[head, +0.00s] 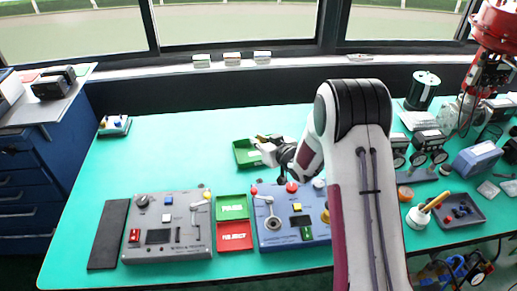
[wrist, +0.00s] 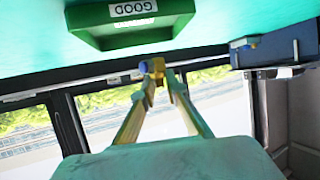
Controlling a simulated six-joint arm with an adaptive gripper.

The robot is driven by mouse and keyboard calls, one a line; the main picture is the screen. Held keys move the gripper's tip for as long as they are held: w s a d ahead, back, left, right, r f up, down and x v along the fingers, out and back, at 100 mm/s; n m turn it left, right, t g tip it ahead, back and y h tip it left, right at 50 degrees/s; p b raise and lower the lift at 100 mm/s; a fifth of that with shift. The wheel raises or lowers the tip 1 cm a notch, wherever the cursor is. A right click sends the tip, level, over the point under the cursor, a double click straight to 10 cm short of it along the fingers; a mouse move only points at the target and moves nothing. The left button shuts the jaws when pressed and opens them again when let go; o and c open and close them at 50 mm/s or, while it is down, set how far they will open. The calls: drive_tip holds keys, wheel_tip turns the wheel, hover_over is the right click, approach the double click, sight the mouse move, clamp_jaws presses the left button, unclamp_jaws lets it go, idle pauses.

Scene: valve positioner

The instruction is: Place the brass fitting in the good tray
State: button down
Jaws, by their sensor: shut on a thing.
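My gripper (wrist: 158,75) is shut on the brass fitting (wrist: 158,66), which shows at the fingertips in the wrist view as a small yellow piece with a bluish end. In the head view my gripper (head: 262,141) is over the right edge of a green tray (head: 243,160); the fitting is too small to make out clearly there. The wrist view shows a green tray marked GOOD (wrist: 130,40), upside down, just beyond the fitting. The fitting appears held in the air, apart from the tray. My arm hides part of the bench.
A green labelled tray (head: 232,206) and a red REJECT tray (head: 234,238) lie between a grey control box (head: 168,240) and a blue one (head: 290,237). A small button box (head: 114,126) stands at the far left. The left middle of the bench is clear.

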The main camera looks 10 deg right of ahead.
drive_tip(key=shift+f, duration=1.85)
drive_tip(key=shift+f, duration=0.65)
drive_tip(key=c, duration=2)
unclamp_jaws()
drive_tip(key=shift+s+f, duration=0.1)
drive_tip(key=shift+r, duration=0.2)
drive_tip(key=shift+r, duration=0.25)
drive_tip(key=shift+s+d+r, duration=0.25)
drive_tip(key=shift+s+r, duration=0.2)
drive_tip(key=shift+v, duration=5.4)
